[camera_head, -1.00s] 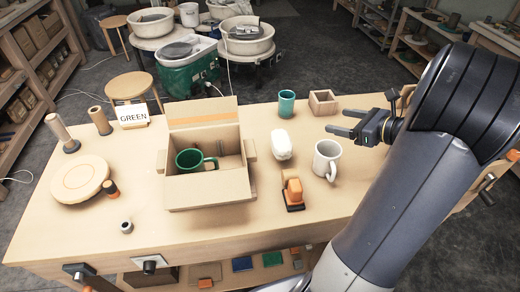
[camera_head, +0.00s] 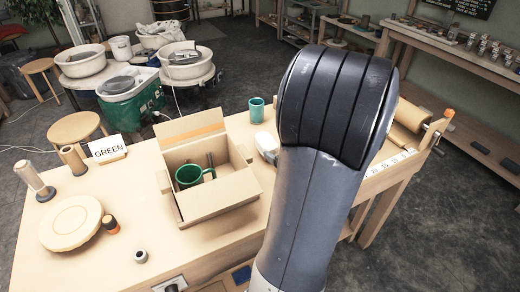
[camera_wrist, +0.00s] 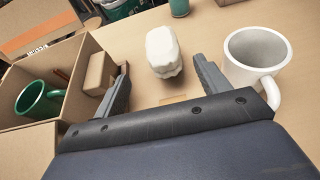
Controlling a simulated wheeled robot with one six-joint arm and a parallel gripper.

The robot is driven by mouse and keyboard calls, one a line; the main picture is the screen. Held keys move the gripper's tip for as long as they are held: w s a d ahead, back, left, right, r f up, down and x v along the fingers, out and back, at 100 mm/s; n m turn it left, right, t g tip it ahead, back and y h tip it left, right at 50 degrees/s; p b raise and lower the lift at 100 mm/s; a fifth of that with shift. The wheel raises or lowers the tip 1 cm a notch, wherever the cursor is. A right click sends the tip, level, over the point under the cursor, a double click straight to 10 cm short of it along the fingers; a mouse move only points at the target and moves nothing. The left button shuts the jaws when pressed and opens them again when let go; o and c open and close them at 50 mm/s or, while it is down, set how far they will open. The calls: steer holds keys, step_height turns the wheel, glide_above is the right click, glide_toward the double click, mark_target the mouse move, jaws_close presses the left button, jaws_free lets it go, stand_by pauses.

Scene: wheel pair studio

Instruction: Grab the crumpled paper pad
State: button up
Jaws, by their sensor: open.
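The crumpled paper pad is a white, lumpy block. It sits on the table ahead of my gripper in the wrist view (camera_wrist: 162,48), and its left part shows beside my arm in the head view (camera_head: 266,145). My gripper (camera_wrist: 161,64) is open, with one finger on each side of the pad's line and nothing held. The pad appears just beyond or level with the fingertips; I cannot tell the exact depth.
A white mug (camera_wrist: 256,58) stands close to the right finger. A cardboard box (camera_head: 215,202) holding a green mug (camera_head: 190,175) lies to the left. A teal cup (camera_head: 256,110) stands behind the pad. A sign reading GREEN (camera_head: 108,149) stands at the back left.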

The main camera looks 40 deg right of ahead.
mark_target(270, 143)
steer(key=x, duration=0.8)
steer(key=shift+w+d+r+p, duration=0.1)
steer(key=shift+w+d+p, duration=0.05)
steer(key=shift+p, duration=0.25)
steer(key=c, duration=1.1)
